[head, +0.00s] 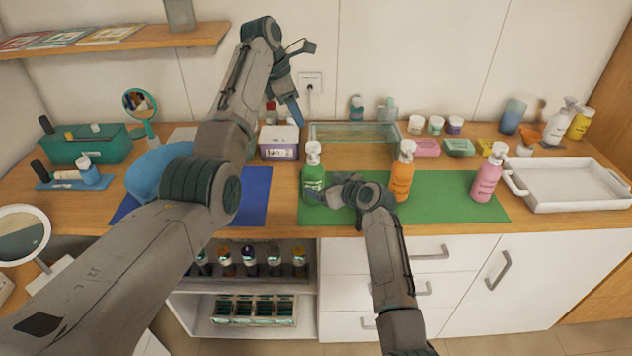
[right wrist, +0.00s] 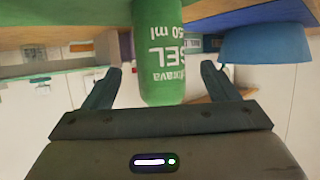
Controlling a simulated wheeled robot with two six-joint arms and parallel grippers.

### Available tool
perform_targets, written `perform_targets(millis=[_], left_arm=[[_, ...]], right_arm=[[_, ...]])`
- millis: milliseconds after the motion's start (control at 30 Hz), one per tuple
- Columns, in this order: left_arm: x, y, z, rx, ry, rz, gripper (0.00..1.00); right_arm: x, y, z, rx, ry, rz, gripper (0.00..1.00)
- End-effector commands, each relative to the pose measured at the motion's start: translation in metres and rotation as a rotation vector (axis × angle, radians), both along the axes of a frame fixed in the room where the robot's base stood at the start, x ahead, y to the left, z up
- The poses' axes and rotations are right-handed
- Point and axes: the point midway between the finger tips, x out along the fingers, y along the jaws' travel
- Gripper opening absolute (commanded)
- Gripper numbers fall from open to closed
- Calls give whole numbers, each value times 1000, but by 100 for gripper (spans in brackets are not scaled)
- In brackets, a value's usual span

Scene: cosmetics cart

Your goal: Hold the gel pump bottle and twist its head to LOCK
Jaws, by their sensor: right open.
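The gel pump bottle (head: 314,178) is green with a white pump head (head: 313,152) and stands upright on the left part of the green mat (head: 440,208). My right gripper (head: 328,194) is low at the bottle's right side, open. In the right wrist view the bottle (right wrist: 160,55) appears upside down, with its "GEL" label, between the two spread fingers (right wrist: 158,88), with gaps on both sides. The pump head is outside that view. My left gripper (head: 292,108) is raised above the back of the counter, away from the bottle; its jaw opening cannot be made out.
An orange pump bottle (head: 402,175) and a pink one (head: 487,175) stand on the same mat to the right. A white tray (head: 570,203) is at the far right. A blue bowl (head: 146,172) sits partly behind my left arm.

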Motion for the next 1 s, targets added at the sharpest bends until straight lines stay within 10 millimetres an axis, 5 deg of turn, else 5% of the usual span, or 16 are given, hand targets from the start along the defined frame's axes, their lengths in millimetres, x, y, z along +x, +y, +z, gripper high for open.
perform_targets(millis=[333, 800, 1000], left_arm=[[0, 0, 0, 0, 0, 0, 36], [0, 0, 0, 0, 0, 0, 36], [0, 0, 0, 0, 0, 0, 36]], right_arm=[[34, 27, -17, 1, 1, 1, 81], [40, 32, -21, 0, 0, -1, 81], [40, 32, -21, 0, 0, -1, 41]])
